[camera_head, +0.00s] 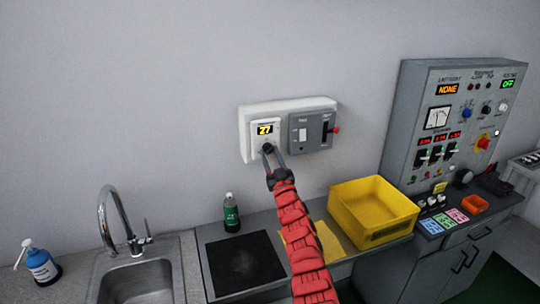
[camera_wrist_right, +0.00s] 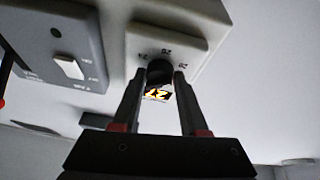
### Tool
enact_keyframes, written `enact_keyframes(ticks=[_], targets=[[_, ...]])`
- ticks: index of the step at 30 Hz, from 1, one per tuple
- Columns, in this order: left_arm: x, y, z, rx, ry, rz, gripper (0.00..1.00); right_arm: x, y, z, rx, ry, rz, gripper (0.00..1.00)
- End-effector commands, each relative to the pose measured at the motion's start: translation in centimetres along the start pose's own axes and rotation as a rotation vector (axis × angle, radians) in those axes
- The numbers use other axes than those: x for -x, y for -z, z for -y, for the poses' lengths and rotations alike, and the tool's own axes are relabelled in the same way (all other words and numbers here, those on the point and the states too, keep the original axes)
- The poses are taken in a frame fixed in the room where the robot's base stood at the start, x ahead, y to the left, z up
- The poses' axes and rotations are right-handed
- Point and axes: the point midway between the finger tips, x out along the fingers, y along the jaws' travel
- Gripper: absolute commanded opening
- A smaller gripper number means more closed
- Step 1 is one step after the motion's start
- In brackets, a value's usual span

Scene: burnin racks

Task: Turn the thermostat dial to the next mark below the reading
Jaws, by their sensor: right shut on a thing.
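The white thermostat (camera_head: 257,140) is on the left part of a white wall panel. Its lit display (camera_head: 265,129) reads 27 in the head view. Its black dial (camera_wrist_right: 159,73) sits below the display, with the marks 24, 26 and 28 visible around it in the right wrist view, where the picture is upside down. My right gripper (camera_head: 269,154) reaches up from below and is shut on the dial, one finger on each side. The fingers also show in the right wrist view (camera_wrist_right: 157,84). The dial's pointer is too dark to make out. My left gripper is not in view.
A grey switch box (camera_head: 299,120) with a red-knobbed lever (camera_head: 336,130) is close to the right of the thermostat. Below are a sink (camera_head: 140,280), a green bottle (camera_head: 231,213), a yellow bin (camera_head: 345,217) and a control cabinet (camera_head: 405,100). The wall left of the panel is clear.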

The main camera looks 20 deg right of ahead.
Motion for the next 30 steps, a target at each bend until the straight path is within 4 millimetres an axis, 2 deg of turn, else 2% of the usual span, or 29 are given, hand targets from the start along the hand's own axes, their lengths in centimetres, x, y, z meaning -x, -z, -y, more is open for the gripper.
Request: enact_keyframes(ticks=[18, 30], targets=[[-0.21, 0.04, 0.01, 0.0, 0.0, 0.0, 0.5, -0.18, 0.21, -0.72, 0.518, 0.215, -0.039, 0.0], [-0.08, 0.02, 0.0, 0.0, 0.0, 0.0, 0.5, -0.2, 0.29, -0.87, 0.732, 0.305, -0.054, 0.0]])
